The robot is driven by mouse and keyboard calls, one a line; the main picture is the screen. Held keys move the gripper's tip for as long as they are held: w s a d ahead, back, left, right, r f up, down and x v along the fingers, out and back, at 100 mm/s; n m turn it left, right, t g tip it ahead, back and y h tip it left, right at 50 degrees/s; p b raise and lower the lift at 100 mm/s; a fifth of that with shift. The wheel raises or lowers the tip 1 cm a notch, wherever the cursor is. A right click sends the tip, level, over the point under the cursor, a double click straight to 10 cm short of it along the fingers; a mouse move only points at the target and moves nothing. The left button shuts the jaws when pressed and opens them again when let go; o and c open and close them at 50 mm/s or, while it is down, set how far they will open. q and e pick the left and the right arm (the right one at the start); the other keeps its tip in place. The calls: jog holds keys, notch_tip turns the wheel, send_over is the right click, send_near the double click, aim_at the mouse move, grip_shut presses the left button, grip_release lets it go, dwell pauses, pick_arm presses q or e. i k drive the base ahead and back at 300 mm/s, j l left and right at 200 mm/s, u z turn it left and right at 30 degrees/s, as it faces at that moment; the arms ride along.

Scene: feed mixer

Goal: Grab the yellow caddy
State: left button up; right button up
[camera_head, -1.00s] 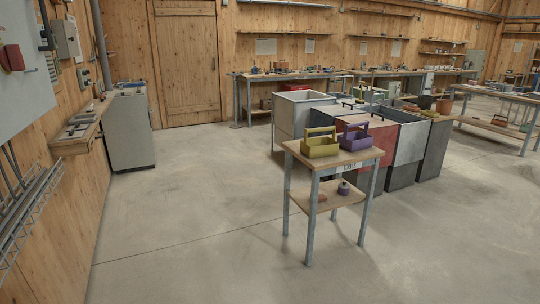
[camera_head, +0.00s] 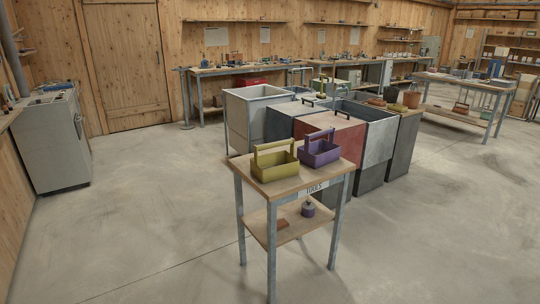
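The yellow caddy (camera_head: 275,166) is an olive-yellow open box with an upright handle frame. It stands upright on the left part of the top of a small wooden table (camera_head: 262,188) with grey metal legs. A purple caddy (camera_head: 319,152) of similar shape stands beside it on the right, close to it. Neither of my grippers shows in the head view, so their state is hidden.
Large bins (camera_head: 335,135) in grey and red stand just behind the small table. A grey cabinet (camera_head: 50,145) stands at the left wall. The floor in front and to both sides is clear.

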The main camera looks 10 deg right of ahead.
aim_at(275, 158)
jog(key=i+l, duration=0.2)
jog(key=l, duration=0.15)
jog(key=i+l, duration=0.2)
jog(key=l, duration=0.15)
jog(key=i+l, duration=0.3)
jog(key=l, duration=0.35)
jog(key=i+l, duration=0.1)
jog(key=l, duration=0.35)
jog(key=i+l+u, duration=0.1)
jog(key=l, duration=0.35)
jog(key=i+l, duration=0.1)
jog(key=l, duration=0.4)
jog(key=i+l, duration=0.1)
jog(key=l, duration=0.35)
